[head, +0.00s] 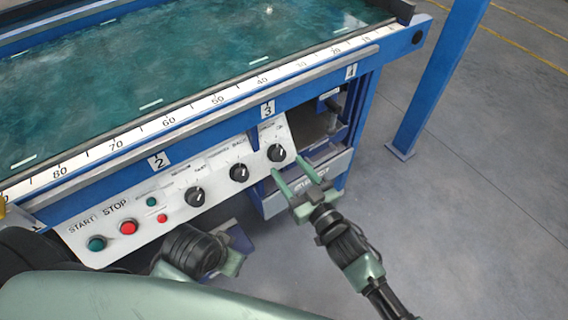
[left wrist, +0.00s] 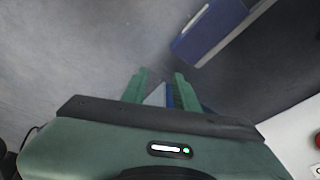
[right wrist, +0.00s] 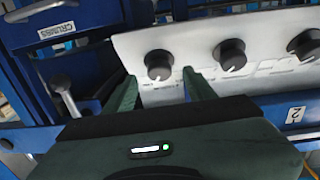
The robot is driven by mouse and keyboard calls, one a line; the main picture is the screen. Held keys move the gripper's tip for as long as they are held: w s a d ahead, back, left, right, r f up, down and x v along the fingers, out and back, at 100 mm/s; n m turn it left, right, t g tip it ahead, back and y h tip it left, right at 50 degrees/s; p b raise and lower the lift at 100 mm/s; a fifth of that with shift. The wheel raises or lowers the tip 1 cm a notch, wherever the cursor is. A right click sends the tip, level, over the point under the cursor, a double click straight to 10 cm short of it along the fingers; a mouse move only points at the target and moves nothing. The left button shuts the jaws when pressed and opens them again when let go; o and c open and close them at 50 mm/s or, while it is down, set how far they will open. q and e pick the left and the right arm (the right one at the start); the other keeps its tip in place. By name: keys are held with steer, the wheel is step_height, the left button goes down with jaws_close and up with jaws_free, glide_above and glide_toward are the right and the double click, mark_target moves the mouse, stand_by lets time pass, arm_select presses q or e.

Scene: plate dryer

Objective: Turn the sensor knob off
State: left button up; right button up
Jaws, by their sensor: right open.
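Three black knobs sit in a row on the white control panel (head: 215,170): a right one (head: 276,153), a middle one (head: 239,172) and a left one (head: 195,196). Their small labels are too blurred to tell surely which is the sensor knob. My right gripper (head: 289,167) is open and empty, just short of the right knob. In the right wrist view that knob (right wrist: 158,65) lies just beyond the gap between the fingertips (right wrist: 159,79); no contact shows. My left gripper (left wrist: 161,74) is open and empty over the floor, away from the knobs.
Red (head: 128,227) and green (head: 96,244) buttons are on the panel's left part. The blue table frame (head: 220,120) overhangs the panel from behind. A drawer (head: 310,187) is below right.

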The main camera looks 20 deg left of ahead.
mark_target(283, 156)
arm_select(q)
steer(key=shift+v, duration=1.15)
arm_select(e)
steer(key=shift+x, duration=1.65)
jaws_close()
